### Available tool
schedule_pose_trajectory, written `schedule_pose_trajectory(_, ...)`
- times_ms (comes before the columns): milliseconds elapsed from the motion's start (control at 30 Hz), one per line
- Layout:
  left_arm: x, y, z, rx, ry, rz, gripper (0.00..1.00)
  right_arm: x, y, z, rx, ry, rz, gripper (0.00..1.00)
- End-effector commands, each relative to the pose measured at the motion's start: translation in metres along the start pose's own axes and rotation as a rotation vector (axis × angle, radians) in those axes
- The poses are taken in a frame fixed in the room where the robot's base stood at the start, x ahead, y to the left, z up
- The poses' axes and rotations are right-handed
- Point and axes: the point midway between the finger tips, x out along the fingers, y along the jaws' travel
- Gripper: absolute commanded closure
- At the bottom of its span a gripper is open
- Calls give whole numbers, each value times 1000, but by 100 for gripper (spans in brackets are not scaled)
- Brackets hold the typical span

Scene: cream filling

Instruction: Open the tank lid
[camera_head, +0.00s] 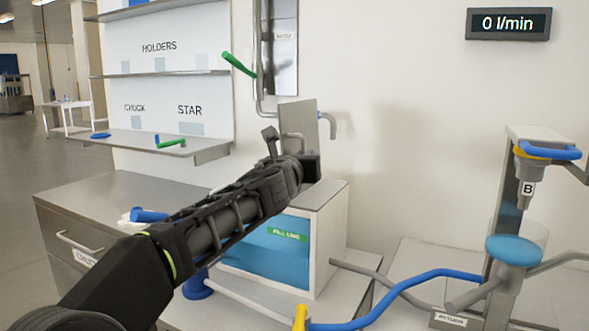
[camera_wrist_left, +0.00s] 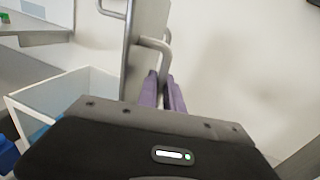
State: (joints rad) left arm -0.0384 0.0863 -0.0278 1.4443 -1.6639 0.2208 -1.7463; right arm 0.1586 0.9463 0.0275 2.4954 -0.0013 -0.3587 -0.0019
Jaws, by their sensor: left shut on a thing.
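The tank (camera_head: 327,225) is a white box with a blue front window and a green "FILL LINE" label. Its grey metal lid (camera_head: 297,115) stands roughly upright above the tank's back. The lid also shows in the left wrist view (camera_wrist_left: 143,30), with the white-rimmed tank (camera_wrist_left: 75,80) open at lower left. My left gripper (camera_wrist_left: 161,80) is shut on the lid's bent grey handle (camera_wrist_left: 158,45). In the head view my left arm crosses in front of the tank, and its gripper (camera_head: 303,163) is at the lid, mostly hidden. My right gripper is not in view.
A shelf (camera_head: 185,145) with blue and green parts stands behind on the left. Blue and grey pipes (camera_head: 400,288) run to the right of the tank, toward a filling stand (camera_head: 508,210) marked B. A wall display (camera_head: 508,23) reads 0 l/min.

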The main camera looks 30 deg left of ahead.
Motion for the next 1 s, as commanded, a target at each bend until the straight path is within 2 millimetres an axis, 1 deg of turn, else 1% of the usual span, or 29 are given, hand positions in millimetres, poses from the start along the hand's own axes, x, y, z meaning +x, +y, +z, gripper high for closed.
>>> schedule_pose_trajectory(33,0,-4,-6,24,-2,-2,100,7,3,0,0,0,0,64)
schedule_pose_trajectory(200,-1,-10,-8,88,-14,-1,100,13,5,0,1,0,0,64)
schedule_pose_trajectory(367,-2,-12,-8,116,-19,-1,100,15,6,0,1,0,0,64)
schedule_pose_trajectory(733,-2,-14,-9,120,-18,-2,100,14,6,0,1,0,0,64)
schedule_pose_trajectory(767,-2,-14,-9,120,-17,-2,87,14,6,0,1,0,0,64)
schedule_pose_trajectory(833,-2,-14,-9,119,-18,-3,81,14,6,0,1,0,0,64)
schedule_pose_trajectory(1000,-2,-13,-8,118,-19,-2,81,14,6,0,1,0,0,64)
